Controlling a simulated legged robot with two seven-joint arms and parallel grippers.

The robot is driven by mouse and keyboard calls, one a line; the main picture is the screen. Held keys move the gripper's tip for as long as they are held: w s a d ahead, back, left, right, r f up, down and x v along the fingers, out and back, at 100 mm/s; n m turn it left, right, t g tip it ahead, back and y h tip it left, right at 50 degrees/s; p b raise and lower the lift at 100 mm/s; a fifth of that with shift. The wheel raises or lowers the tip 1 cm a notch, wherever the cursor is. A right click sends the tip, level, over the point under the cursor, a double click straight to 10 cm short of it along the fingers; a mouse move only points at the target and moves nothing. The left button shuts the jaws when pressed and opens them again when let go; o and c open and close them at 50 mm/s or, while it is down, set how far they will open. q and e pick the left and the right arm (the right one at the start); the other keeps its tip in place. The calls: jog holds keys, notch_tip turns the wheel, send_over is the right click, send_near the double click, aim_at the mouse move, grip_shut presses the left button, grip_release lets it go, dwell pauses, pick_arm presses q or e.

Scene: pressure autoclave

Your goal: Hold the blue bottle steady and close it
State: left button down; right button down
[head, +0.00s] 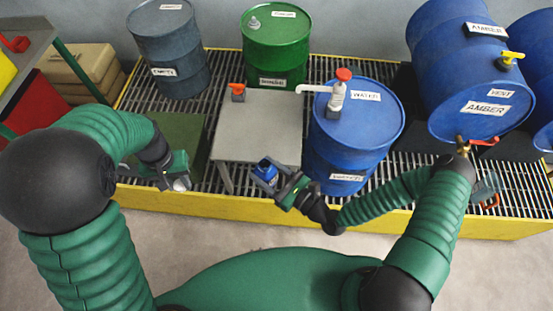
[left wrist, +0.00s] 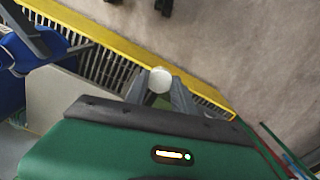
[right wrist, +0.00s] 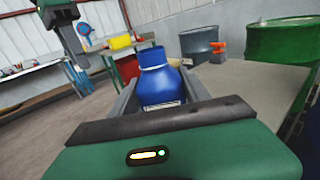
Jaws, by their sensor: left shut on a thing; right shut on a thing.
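The blue bottle (head: 264,168) stands near the front edge of the grey bench. My right gripper (head: 272,181) is shut on it. In the right wrist view the blue bottle (right wrist: 157,85) sits upright between the fingers, with a pale ring below its blue neck and a label low on its body. My left gripper (head: 178,181) is shut on a small round white piece that looks like a cap (left wrist: 160,78), shown between its fingertips in the left wrist view. It is left of the bottle and apart from it, over the yellow-edged grating.
The grey bench (head: 262,130) carries an orange-topped item (head: 238,92) at its back left. A blue water drum (head: 355,135) with a tap stands close on its right. Green drum (head: 277,45) and grey-blue drum (head: 170,50) stand behind. Space between my grippers looks clear.

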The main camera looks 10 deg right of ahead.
pick_arm(q)
jog(key=w+d+r+n, duration=0.1)
jog(key=w+d+r, duration=0.15)
jog(key=d, duration=1.05)
notch_tip(320, 180, up, 6)
jog(key=n, duration=0.3)
send_over(265, 164)
jog(key=shift+f, duration=2)
jog(key=shift+f, duration=0.8)
jog(key=shift+f, duration=0.55)
